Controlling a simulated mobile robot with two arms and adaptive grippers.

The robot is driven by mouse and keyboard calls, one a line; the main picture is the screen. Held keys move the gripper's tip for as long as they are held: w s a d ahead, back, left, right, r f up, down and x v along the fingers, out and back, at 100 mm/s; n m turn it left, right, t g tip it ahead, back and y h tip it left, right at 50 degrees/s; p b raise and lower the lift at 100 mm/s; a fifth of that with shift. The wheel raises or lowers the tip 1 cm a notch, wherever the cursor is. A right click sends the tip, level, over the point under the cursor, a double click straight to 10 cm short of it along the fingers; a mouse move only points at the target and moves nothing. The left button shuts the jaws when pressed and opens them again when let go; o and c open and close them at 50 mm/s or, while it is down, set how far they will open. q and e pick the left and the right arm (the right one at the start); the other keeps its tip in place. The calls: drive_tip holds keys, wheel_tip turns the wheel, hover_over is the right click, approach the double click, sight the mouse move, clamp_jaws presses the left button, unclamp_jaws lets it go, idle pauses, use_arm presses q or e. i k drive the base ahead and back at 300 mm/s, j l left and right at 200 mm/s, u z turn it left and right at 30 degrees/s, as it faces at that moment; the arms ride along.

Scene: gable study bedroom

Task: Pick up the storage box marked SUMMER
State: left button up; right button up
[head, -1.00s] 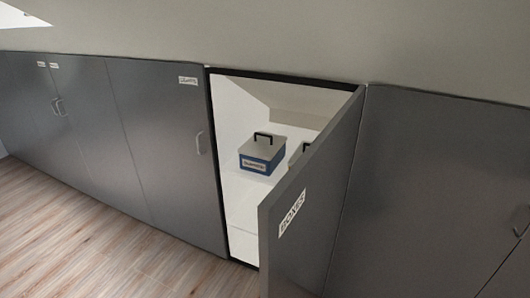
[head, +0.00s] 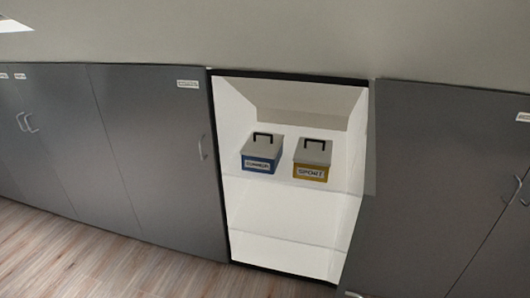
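A blue storage box (head: 261,154) with a grey lid and black handle stands inside the open cupboard (head: 285,222), on the left. Its white front label is small and blurred but looks like SUMMER. A yellow storage box (head: 312,162) with the same kind of lid and handle stands just to its right, with a gap between them. Its label is too blurred to read surely. Both boxes are upright on a white raised surface toward the back. Neither of my grippers is in view.
The open cupboard door (head: 362,245) is swung wide to the right, clear of the opening. Closed grey doors (head: 150,150) line the wall to the left, and more (head: 440,190) to the right. The wooden floor (head: 90,255) at front left is bare.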

sight(262, 153)
drive_tip(key=i+j+z, duration=0.3)
drive_tip(key=i+j, duration=0.5)
drive_tip(key=j, duration=0.15)
